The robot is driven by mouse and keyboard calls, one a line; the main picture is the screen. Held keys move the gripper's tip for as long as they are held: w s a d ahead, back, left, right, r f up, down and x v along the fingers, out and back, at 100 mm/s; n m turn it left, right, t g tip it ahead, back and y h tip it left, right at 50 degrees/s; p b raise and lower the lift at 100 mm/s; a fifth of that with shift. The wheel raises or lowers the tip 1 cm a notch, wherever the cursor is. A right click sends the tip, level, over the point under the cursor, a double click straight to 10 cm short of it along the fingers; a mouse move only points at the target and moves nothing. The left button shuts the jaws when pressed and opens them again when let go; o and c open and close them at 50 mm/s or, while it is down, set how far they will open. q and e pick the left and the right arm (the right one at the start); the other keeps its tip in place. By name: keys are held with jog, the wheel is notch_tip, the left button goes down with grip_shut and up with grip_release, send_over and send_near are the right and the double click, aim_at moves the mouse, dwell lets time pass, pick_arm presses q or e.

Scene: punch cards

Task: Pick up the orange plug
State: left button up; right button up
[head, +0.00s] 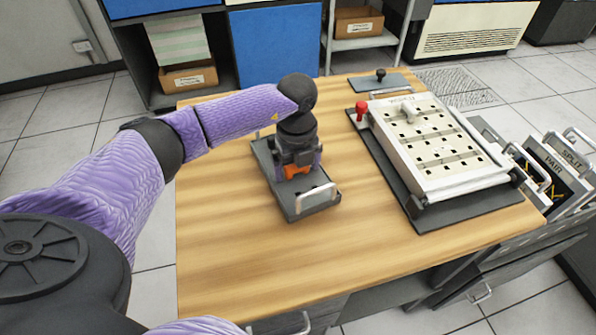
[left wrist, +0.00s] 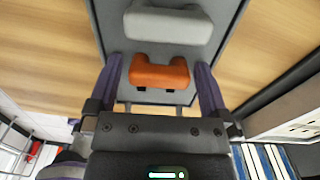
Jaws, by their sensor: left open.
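The orange plug (head: 293,171) sits on a dark grey tray (head: 312,206) on the wooden table, partly hidden in the head view by my gripper. In the left wrist view the orange plug (left wrist: 160,76) is a squat block with a notch on its top edge. My left gripper (head: 295,173) points down over the tray and is open. In the left wrist view its fingers (left wrist: 160,80) stand one on each side of the plug, with small gaps, not closed on it. My right gripper is not in view.
A cream punch board (head: 437,142) on a dark base, with a red knob (head: 361,108), stands to the right. Labelled panels (head: 567,165) stand at far right. The table front is clear.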

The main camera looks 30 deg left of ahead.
pick_arm(q)
jog(key=shift+r, duration=0.15)
jog(key=c, duration=0.9)
notch_tip(320, 180, up, 10)
jog(key=p, duration=0.4)
jog(key=shift+r, duration=0.2)
notch_tip(320, 180, up, 5)
jog(key=p, duration=0.4)
jog(key=shift+f, duration=0.2)
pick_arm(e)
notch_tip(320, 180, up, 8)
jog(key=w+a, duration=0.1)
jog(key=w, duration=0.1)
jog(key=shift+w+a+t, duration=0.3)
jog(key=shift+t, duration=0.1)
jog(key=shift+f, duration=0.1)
